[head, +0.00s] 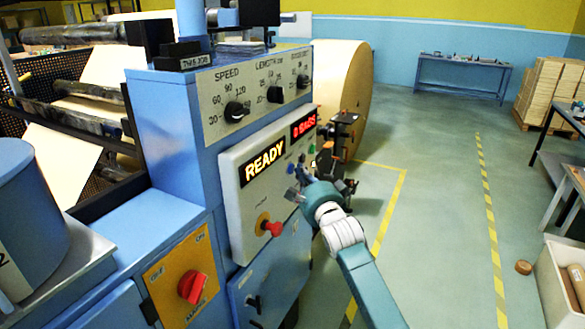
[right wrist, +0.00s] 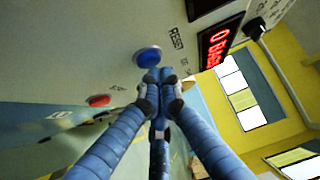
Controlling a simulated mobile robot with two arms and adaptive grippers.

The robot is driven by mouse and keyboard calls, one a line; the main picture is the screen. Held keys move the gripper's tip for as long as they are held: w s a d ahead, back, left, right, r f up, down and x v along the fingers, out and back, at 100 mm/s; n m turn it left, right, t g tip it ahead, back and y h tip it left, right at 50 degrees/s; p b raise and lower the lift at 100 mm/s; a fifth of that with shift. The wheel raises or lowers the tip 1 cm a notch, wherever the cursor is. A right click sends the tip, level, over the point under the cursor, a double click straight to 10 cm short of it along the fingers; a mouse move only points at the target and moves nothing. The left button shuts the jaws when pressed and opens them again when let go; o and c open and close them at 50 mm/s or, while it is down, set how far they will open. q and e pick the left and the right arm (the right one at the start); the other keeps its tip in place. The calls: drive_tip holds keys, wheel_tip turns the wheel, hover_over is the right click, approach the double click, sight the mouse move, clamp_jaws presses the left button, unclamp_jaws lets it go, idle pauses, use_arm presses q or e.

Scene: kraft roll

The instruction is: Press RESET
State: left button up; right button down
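The RESET button is a round blue button (right wrist: 149,57) on the pale panel, beside the printed word RESET in the right wrist view. My right gripper (right wrist: 160,76) has its blue fingers drawn together, with nothing between them. Its tips are right by the lower edge of the blue button; I cannot tell whether they touch it. In the head view my right gripper (head: 299,186) is at the right part of the machine's control panel (head: 240,205), and the RESET button is hard to make out there. My left gripper is not in view.
An amber READY display (head: 262,162) and a red digit display (head: 303,125) are lit. A red button (right wrist: 98,100) is near the blue one.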

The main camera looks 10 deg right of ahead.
drive_tip(key=shift+s+d, duration=0.2)
drive_tip(key=shift+d, duration=0.05)
drive_tip(key=s+d+p, duration=0.1)
drive_tip(key=d, duration=0.1)
drive_tip(key=s+d+p, duration=0.2)
idle(0.5)
drive_tip(key=shift+f, duration=0.1)
idle(0.3)
